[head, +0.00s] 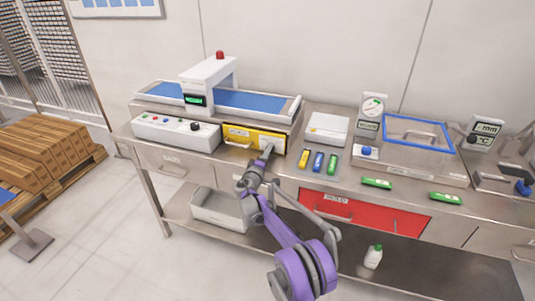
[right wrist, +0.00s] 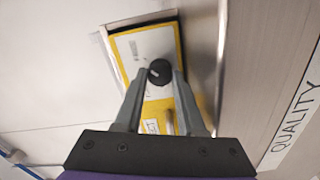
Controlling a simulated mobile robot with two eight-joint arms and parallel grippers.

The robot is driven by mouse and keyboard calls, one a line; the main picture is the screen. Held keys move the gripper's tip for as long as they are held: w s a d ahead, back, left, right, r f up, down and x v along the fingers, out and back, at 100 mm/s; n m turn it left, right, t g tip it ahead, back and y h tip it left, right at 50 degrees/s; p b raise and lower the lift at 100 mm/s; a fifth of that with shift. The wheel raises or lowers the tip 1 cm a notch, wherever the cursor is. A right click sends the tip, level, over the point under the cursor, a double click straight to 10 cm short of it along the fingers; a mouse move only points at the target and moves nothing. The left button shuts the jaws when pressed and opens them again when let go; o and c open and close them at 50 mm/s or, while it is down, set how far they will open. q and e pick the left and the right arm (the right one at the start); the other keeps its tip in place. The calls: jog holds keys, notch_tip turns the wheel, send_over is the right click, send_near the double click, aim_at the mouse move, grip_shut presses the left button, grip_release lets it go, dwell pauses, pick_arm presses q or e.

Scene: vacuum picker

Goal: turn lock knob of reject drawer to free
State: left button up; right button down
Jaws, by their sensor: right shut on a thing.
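The black round lock knob (right wrist: 160,71) sits on the yellow-edged drawer front (right wrist: 126,42) in the right wrist view. In the head view this yellow drawer front (head: 238,132) is set under the conveyor, with a handle on its left part. My right gripper (head: 267,149) is at the right part of that front and hides the knob there. In the right wrist view my right gripper (right wrist: 159,74) is shut on the knob, one finger on each side. A white label lies behind the knob; its text is unreadable. My left gripper is not in view.
A white control box (head: 176,133) stands just left of the yellow drawer. Yellow, blue and green blocks lie on a tray (head: 316,172) to the right. A red drawer (head: 365,215) is below the bench top. The conveyor (head: 250,101) is above.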

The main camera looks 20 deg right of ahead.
jog(key=c, duration=0.5)
grip_release()
